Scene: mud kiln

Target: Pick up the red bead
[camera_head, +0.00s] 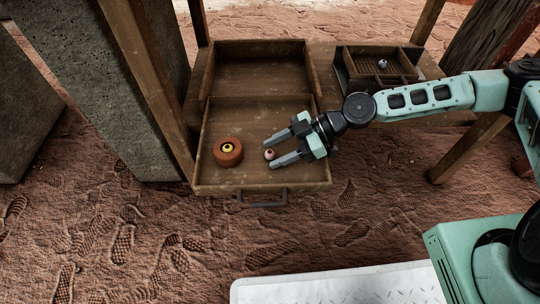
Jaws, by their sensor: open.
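A small pinkish-red bead (269,155) lies in the open wooden drawer (245,120), right of its middle. My gripper (271,152) reaches in from the right with its two grey fingers spread. The bead shows between the fingertips, near their ends. I cannot tell whether either finger touches it, or how high the fingers are above the drawer floor.
A round terracotta dish (228,158) with a yellow bead (228,147) sits left of my gripper in the drawer. A divided wooden tray (396,72) holding a purplish bead (382,64) stands at the back right. Drawer walls and wooden posts surround the space.

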